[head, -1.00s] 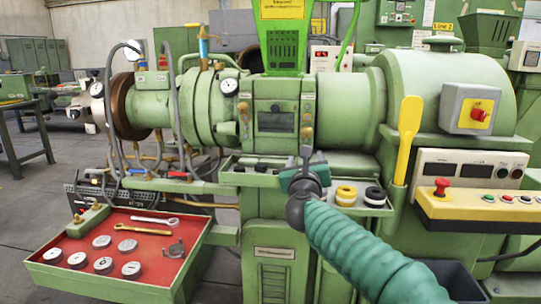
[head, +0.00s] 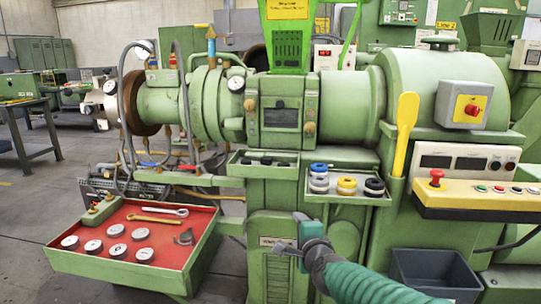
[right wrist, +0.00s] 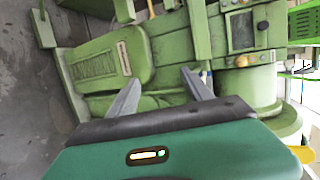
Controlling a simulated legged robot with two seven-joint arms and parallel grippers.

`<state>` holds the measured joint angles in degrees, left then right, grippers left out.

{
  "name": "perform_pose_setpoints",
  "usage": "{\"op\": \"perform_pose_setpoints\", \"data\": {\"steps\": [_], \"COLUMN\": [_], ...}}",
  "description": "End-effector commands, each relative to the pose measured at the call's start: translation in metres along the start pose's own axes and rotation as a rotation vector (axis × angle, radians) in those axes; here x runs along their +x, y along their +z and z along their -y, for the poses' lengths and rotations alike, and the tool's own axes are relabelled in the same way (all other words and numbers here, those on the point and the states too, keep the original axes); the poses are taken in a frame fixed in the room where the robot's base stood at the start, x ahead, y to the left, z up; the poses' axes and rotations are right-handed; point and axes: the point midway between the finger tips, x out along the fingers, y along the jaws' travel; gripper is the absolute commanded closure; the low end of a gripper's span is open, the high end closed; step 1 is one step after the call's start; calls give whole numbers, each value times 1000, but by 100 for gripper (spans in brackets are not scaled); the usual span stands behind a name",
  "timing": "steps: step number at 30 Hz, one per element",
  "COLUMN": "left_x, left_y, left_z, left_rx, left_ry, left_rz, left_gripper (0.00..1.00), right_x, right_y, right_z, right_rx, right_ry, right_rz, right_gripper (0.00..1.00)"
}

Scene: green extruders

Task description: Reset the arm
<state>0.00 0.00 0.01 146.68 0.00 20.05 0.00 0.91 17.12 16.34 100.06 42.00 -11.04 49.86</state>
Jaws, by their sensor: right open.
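My right gripper (head: 290,246) is low in front of the green extruder (head: 345,110) in the head view, below the small trays on its front. My right arm reaches in from the bottom right in a teal sleeve. In the right wrist view the two grey fingers of this gripper (right wrist: 162,92) are spread apart with nothing between them. The green machine front lies beyond them. My left gripper is not in any view.
A red-lined tray (head: 75,262) with gauges and wrenches juts out at the left. A small tray (head: 341,199) holds several coloured rings. A yellow scraper (head: 403,135) stands upright beside the control panel (head: 470,198). A dark bin (head: 432,272) sits at the lower right.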

Motion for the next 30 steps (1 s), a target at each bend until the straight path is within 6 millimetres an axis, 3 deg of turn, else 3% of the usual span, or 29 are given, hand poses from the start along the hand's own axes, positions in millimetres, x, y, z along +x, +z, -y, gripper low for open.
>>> {"op": "perform_pose_setpoints", "data": {"steps": [5,6,9,15,20,21,22,30], "left_x": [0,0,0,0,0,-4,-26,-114], "left_y": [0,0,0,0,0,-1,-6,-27], "left_z": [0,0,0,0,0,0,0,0], "left_rx": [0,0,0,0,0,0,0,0], "left_ry": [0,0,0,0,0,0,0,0], "left_rz": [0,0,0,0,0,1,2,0], "left_gripper": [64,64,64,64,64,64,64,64], "right_x": [-45,-61,-104,-185,-246,-261,-264,-290], "right_y": [-24,-32,-52,-81,-96,-99,-97,-90], "right_z": [-120,-150,-217,-307,-358,-363,-338,-252], "right_rx": [-511,-632,-877,-1187,-1349,-1380,-1378,-1372], "right_ry": [281,355,519,747,875,898,890,887], "right_rz": [90,129,237,462,646,689,680,674], "right_gripper": [41,41,41,41,41,41,41,41]}}
